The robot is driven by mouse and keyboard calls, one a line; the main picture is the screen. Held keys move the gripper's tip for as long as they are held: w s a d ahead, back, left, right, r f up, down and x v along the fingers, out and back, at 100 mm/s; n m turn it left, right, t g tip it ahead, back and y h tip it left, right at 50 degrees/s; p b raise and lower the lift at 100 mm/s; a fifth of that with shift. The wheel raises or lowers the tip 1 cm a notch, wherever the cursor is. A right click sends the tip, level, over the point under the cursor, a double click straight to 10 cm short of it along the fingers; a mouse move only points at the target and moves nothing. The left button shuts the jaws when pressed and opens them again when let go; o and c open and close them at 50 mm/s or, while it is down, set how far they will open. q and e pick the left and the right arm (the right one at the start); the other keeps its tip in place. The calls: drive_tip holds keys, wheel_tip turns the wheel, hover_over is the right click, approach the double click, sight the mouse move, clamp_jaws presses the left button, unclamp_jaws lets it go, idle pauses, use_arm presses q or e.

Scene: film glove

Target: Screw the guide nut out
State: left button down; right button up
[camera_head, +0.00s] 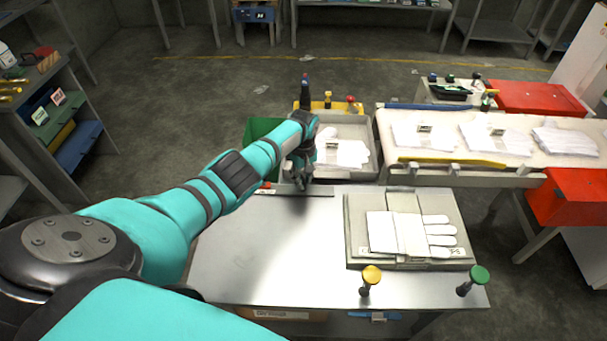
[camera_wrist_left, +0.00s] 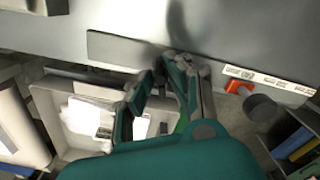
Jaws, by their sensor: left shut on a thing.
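My left gripper (camera_head: 300,183) reaches down to the far edge of the steel table (camera_head: 265,250). In the left wrist view, the left gripper (camera_wrist_left: 163,72) has its fingertips close together beside a long flat metal strip (camera_wrist_left: 115,50) along that edge. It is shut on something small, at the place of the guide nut. The fingers hide almost all of it, so its shape and thread cannot be made out. My right gripper is not in view.
A fixture with a white glove (camera_head: 396,232) lies on the table's right side. A yellow knob (camera_head: 371,278) and a green knob (camera_head: 479,278) stand near the front edge. A grey bin (camera_head: 368,178) and a green bin (camera_head: 257,135) stand beyond. The table's left middle is clear.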

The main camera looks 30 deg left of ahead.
use_arm(q)
drive_tip(key=n+p, duration=0.1)
drive_tip(key=n, duration=0.4)
drive_tip(key=shift+r+n, duration=0.1)
drive_tip(key=shift+n, duration=0.2)
drive_tip(key=n+p, duration=0.1)
drive_tip(key=n, duration=0.5)
drive_tip(key=shift+a, duration=0.1)
drive_tip(key=n, duration=0.5)
drive_tip(key=shift+n, duration=2.1)
drive_tip(key=shift+a, duration=0.1)
drive_tip(key=c, duration=1.4)
unclamp_jaws()
drive_tip(key=shift+o, duration=0.8)
drive_tip(key=shift+s+a, duration=0.1)
drive_tip(key=shift+a, duration=0.05)
